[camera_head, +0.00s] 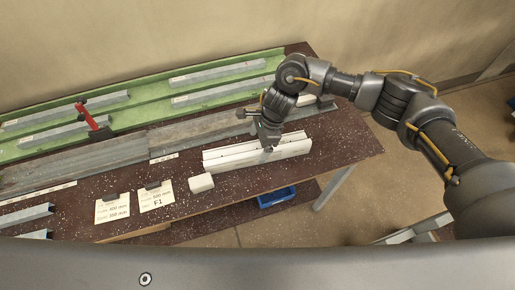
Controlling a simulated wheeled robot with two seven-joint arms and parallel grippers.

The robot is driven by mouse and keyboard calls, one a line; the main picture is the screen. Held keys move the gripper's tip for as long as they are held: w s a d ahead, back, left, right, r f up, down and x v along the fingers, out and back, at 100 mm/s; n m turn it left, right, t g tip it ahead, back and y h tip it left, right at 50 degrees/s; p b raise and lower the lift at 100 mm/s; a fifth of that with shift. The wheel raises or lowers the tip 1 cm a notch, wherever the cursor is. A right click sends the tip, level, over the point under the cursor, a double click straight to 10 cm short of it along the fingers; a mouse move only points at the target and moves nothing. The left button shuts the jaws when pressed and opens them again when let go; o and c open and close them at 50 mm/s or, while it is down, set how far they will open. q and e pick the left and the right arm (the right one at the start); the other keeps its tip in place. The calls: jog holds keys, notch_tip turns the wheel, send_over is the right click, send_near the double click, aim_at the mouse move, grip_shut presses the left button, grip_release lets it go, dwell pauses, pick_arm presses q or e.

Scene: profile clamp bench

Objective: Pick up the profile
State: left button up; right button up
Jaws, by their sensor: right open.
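Several grey metal profiles lie on the bench, among them one at the back (217,72), one just in front of it (222,92) and one at the left (66,108). A long white channel-shaped piece (230,158) lies near the bench's right front. My right gripper (268,147) points down at this white piece, right of its middle. Its fingertips are small and partly hidden, so I cannot tell whether they touch it. The gripper is open. My left gripper is out of view.
A green rack (150,95) runs along the back, with a red clamp (88,115) at its front. A small white block (201,183) and paper cards (112,208) lie at the front. A blue bin (277,197) sits below the bench (340,140).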

jog(key=shift+x, duration=0.95)
jog(key=c, duration=1.5)
jog(key=shift+r, duration=0.1)
jog(key=shift+w+r+b, duration=0.1)
jog(key=shift+r+b, duration=0.3)
jog(key=shift+b, duration=0.1)
notch_tip(320, 180, up, 2)
jog(key=shift+a+r+b, duration=0.1)
jog(key=shift+a+b, duration=0.1)
jog(key=shift+b, duration=0.6)
jog(key=s+r, duration=0.1)
jog(key=s+a+r+b, duration=0.1)
jog(key=r, duration=0.1)
jog(key=s+a+r, duration=0.1)
jog(key=shift+s+a+r+b, duration=0.15)
jog(key=shift+s+r+b, duration=0.1)
jog(key=shift+b, duration=0.15)
jog(key=shift+s+a+r+b, duration=0.55)
jog(key=shift+s+a+r, duration=0.4)
jog(key=shift+s, duration=0.4)
jog(key=shift+s+a+r+b, duration=0.55)
jog(key=shift+s+a+r, duration=0.35)
jog(key=shift+s, duration=0.45)
jog(key=shift+s+a+r+b, duration=0.55)
jog(key=shift+s+a+r, duration=0.35)
jog(key=shift+s, duration=0.45)
